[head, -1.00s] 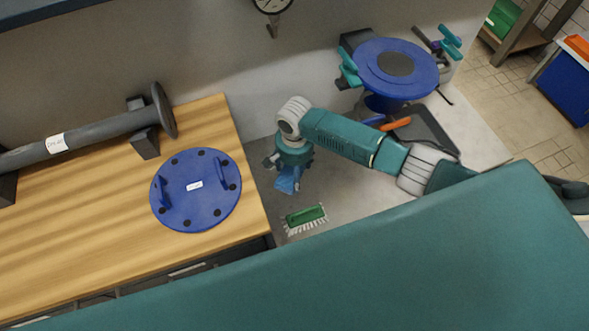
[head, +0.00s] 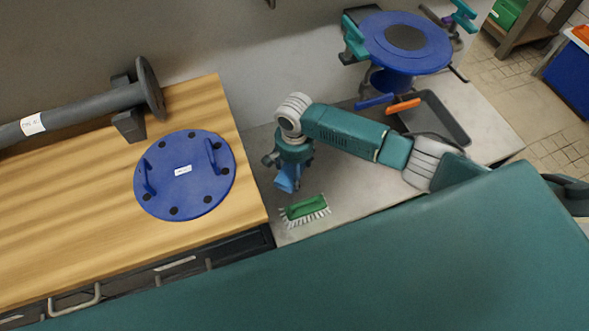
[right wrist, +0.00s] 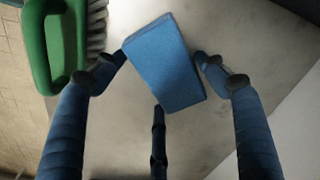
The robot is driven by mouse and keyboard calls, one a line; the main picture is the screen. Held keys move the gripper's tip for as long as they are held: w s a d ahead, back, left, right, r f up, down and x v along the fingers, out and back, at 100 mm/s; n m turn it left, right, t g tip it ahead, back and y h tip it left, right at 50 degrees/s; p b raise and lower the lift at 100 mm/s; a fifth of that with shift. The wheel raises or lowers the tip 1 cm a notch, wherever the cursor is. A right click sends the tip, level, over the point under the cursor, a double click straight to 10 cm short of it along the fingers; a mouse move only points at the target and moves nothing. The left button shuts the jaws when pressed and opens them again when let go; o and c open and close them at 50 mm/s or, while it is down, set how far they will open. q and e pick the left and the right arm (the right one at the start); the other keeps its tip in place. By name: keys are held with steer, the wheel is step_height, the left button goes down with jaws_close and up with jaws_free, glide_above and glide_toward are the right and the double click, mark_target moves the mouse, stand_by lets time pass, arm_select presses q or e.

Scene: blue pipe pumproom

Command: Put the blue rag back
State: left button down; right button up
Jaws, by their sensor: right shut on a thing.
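The blue rag (right wrist: 165,65) looks like a thick folded block in the right wrist view. It sits between the fingers of my right gripper (right wrist: 158,66), which is shut on it. In the head view my right gripper (head: 287,172) points down over the grey bench top, just behind the green brush. A small part of the rag (head: 285,184) shows below the fingers there. I cannot tell whether the rag touches the bench. My left gripper is out of view.
The green brush (head: 304,208) lies close by; it also shows in the right wrist view (right wrist: 62,45). A dark tray (head: 455,130) and an orange-handled tool (head: 403,106) lie right, below a round blue flange (head: 432,55). A wooden table (head: 70,225) with a blue disc (head: 165,200) stands left.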

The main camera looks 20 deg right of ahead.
steer(key=shift+f, duration=0.6)
steer(key=o, duration=1.3)
steer(key=shift+o, duration=0.2)
step_height(320, 180, up, 12)
